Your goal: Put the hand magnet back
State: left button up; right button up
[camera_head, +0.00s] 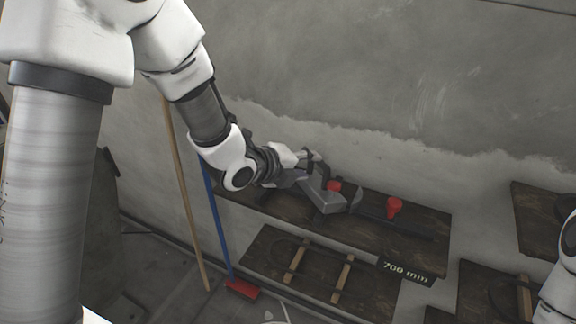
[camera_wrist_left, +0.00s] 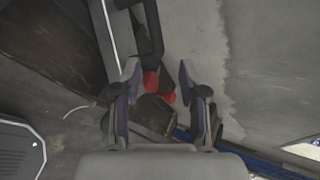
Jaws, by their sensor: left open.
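My left gripper (camera_head: 308,160) is open at the left end of an upper wooden shelf (camera_head: 425,222). Its two fingers stand apart in the left wrist view (camera_wrist_left: 158,75), with nothing clasped between them. A grey block with a dark handle (camera_head: 322,196) lies by the fingertips at the shelf; I cannot tell for sure that it is the hand magnet. A red knob (camera_head: 334,187) is beside it and a second red knob (camera_head: 394,207) is farther right. Two red parts (camera_wrist_left: 151,82) show between and beyond the fingers in the wrist view. My right gripper is not in view.
A lower wooden shelf (camera_head: 265,262) with pale wooden strips and a "700 mm" label (camera_head: 405,271) is below. A blue broom (camera_head: 242,288) and a tan pole (camera_head: 185,190) lean at the left. More shelving (camera_head: 538,225) is at the right. The wall above is bare.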

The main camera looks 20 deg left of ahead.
pick_arm(q)
jog(key=b+v, duration=0.1)
jog(key=v, duration=0.7)
jog(key=s+a+f+n+g+y, duration=0.1)
jog(key=s+f+n+g, duration=0.15)
jog(key=f+n, duration=0.45)
jog(key=s+f+n+g+y, duration=0.1)
jog(key=s+f+n+g, duration=0.2)
jog(key=f, duration=0.8)
jog(key=s+a+f+n+g+y, duration=0.1)
jog(key=s+f+n, duration=0.4)
jog(key=f, duration=0.4)
jog(key=s+a+f+n+g+y, duration=0.1)
jog(key=s+f+n+g, duration=0.3)
jog(key=s+f+n, duration=0.6)
jog(key=s+f, duration=0.2)
jog(key=s, duration=0.3)
jog(key=shift+n, duration=0.3)
jog(key=shift+w+g, duration=0.1)
jog(key=shift+g, duration=0.15)
jog(key=shift+o, duration=0.4)
